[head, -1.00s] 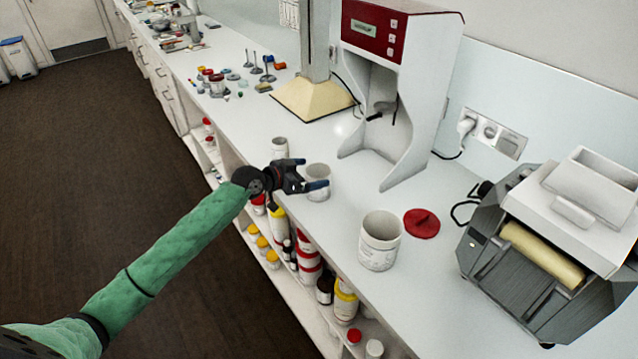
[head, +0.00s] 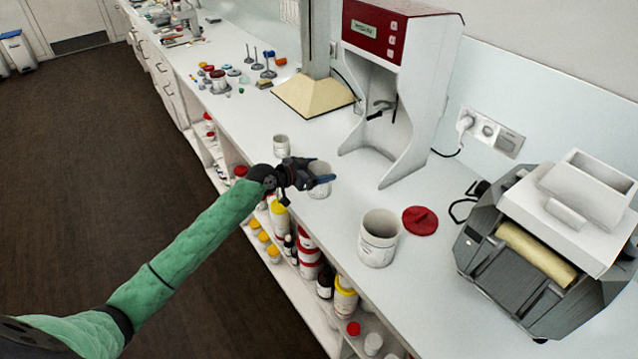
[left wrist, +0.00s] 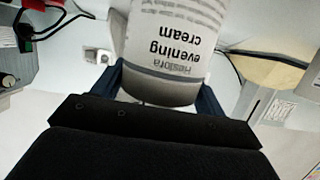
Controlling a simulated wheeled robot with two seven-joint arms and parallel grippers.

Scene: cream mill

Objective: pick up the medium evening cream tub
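The medium evening cream tub (head: 321,188) is a white, open-topped tub standing on the white counter between a smaller and a larger white tub. In the left wrist view the tub (left wrist: 168,45) fills the top middle, its "evening cream" label upside down. My left gripper (head: 324,178) has its blue-tipped fingers on either side of the tub, against its wall. In the left wrist view both fingers (left wrist: 160,88) press close to the tub's sides, so the gripper looks shut on it. The tub is upright, apparently still on the counter. My right gripper is not in view.
The small tub (head: 281,146) stands just behind, the large tub (head: 378,240) in front, with a red lid (head: 420,220) beside it. A red-and-white machine (head: 405,95) and a grey roller mill (head: 545,250) stand along the wall. Shelves with several bottles lie under the counter edge.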

